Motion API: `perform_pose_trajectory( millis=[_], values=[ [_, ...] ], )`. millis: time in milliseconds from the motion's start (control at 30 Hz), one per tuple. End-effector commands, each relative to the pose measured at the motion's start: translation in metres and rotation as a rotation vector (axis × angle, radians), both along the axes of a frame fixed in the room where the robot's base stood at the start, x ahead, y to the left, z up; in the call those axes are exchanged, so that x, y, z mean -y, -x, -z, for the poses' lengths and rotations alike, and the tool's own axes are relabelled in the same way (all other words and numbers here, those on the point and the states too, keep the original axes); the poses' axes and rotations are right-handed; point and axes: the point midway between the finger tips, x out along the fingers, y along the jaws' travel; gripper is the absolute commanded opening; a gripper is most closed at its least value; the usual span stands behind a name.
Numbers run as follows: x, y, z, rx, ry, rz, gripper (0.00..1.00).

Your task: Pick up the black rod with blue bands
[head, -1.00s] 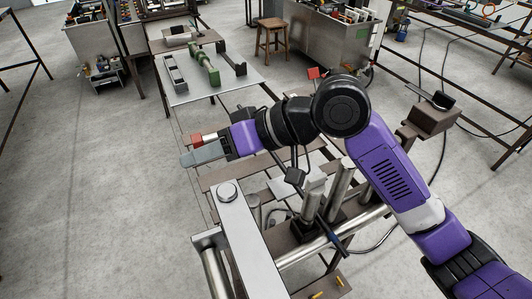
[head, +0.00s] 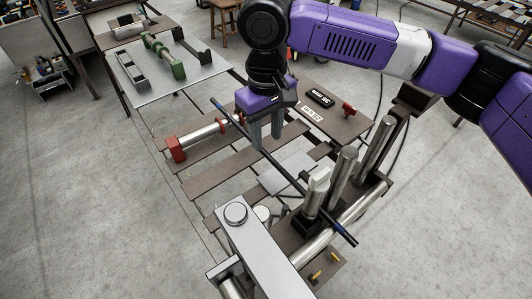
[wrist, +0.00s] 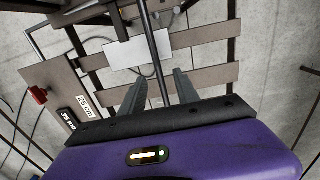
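The black rod with blue bands (head: 292,181) runs diagonally from the middle of the rack to the upright metal cylinders at lower right in the head view. One blue band shows near its lower end. My gripper (head: 267,132) points down at the rod's upper-left part, with its two grey fingers apart. In the wrist view the rod (wrist: 155,55) passes lengthwise between the open fingers of my gripper (wrist: 159,92), with a gap on both sides. I cannot tell whether the fingertips reach below the rod.
Upright metal cylinders (head: 344,172) stand close to the rod's lower part. A metal bar with a round knob (head: 236,213) is at front. A red-ended silver cylinder (head: 200,138) lies left of my gripper. A black block (head: 320,97) and a white label (head: 312,115) lie right.

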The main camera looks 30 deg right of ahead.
Motion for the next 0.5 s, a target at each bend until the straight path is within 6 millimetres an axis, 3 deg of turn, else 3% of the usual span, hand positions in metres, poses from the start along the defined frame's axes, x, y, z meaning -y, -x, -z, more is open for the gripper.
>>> perform_pose_trajectory(
  millis=[333, 500],
  values=[
    [0.004, 0.000, 0.043, -0.001, -0.001, -0.002, 0.38],
    [0.004, 0.000, 0.054, 0.000, -0.002, -0.002, 0.38]
  ],
)
